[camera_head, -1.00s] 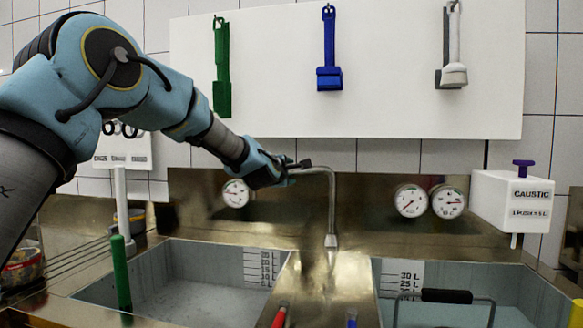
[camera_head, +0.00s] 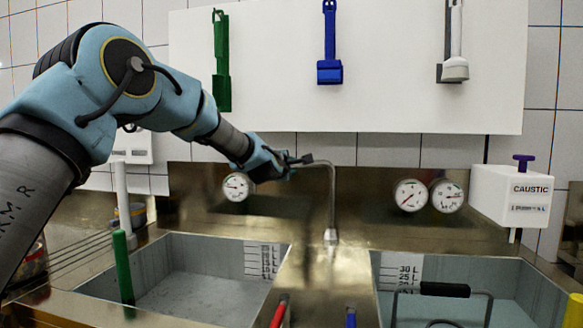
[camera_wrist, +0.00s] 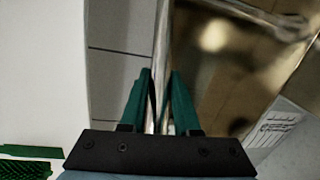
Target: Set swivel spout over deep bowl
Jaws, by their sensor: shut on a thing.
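The swivel spout (camera_head: 331,195) is a thin metal pipe. My gripper (camera_head: 300,160) is shut on the level part of the spout, left of the bend. In the wrist view, my green-tipped fingers (camera_wrist: 161,80) close on either side of the pipe (camera_wrist: 163,50). The left bowl (camera_head: 205,285) has a scale on its back wall. The right bowl (camera_head: 520,290) has a scale showing 30 L. I cannot tell from these views which is deeper.
Red (camera_head: 279,314) and blue (camera_head: 351,318) handles stand at the front of the divider. A green upright rod (camera_head: 123,265) is at the left bowl. A black-handled wire item (camera_head: 445,290) is at the right bowl. Gauges (camera_head: 411,195) and a caustic box (camera_head: 515,195) are behind.

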